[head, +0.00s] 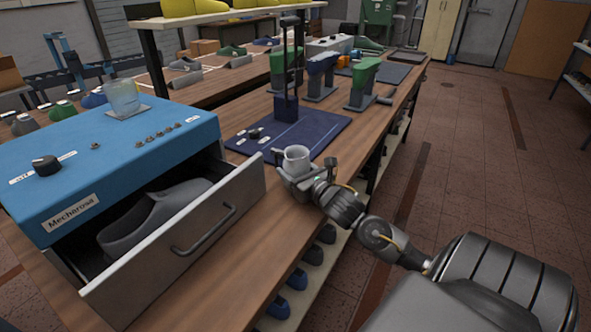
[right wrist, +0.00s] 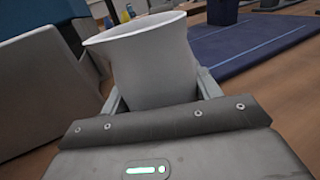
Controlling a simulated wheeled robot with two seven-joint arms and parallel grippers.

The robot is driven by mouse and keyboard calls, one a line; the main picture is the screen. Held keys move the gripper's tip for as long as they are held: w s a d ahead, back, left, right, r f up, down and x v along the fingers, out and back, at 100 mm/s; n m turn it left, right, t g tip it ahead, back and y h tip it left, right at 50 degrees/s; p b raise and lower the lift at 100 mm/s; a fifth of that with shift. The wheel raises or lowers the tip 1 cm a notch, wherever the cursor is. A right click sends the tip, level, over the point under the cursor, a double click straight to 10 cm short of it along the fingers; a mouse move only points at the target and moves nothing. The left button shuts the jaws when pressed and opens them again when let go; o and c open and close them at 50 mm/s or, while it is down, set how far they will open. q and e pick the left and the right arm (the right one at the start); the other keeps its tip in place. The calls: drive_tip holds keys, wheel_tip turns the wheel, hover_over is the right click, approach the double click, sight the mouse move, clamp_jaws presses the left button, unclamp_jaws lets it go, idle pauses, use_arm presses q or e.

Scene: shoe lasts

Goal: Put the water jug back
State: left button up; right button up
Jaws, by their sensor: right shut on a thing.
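A white jug (head: 297,157) with a wide open rim is upright, or nearly so, in my right gripper (head: 300,168). In the right wrist view the jug (right wrist: 150,65) fills the space between the two fingers, which are shut on its sides. The gripper is over the front edge of the wooden bench (head: 245,240), just right of the open drawer. Whether the jug's base touches the bench is hidden by the gripper. My left gripper is not in view.
A blue machine (head: 110,165) has its drawer (head: 190,240) open with a grey shoe last (head: 155,215) inside. A translucent container (head: 122,97) stands on a pale plate on its top. A dark blue mat (head: 320,132) with a post stand (head: 287,105) lies behind the jug.

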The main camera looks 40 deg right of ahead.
drive_tip(key=o, duration=1.1)
drive_tip(key=shift+c, duration=0.2)
drive_tip(key=shift+o, duration=0.4)
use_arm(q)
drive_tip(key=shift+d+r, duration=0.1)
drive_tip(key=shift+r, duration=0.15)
use_arm(e)
drive_tip(key=shift+r, duration=0.1)
drive_tip(key=shift+s+a, duration=0.1)
drive_tip(key=shift+s, duration=0.4)
drive_tip(key=s, duration=0.3)
drive_tip(key=s+b, duration=0.1)
drive_tip(key=s, duration=0.2)
drive_tip(key=s+a, duration=0.1)
drive_tip(key=s, duration=0.2)
drive_tip(key=shift+s, duration=0.3)
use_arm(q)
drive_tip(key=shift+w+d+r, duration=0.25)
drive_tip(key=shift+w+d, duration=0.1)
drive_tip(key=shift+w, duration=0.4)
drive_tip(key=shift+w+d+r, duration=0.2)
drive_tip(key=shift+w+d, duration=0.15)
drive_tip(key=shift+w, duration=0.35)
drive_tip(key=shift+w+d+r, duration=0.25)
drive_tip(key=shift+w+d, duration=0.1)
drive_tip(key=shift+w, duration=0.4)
use_arm(e)
drive_tip(key=shift+s+a, duration=0.1)
drive_tip(key=shift+s, duration=0.6)
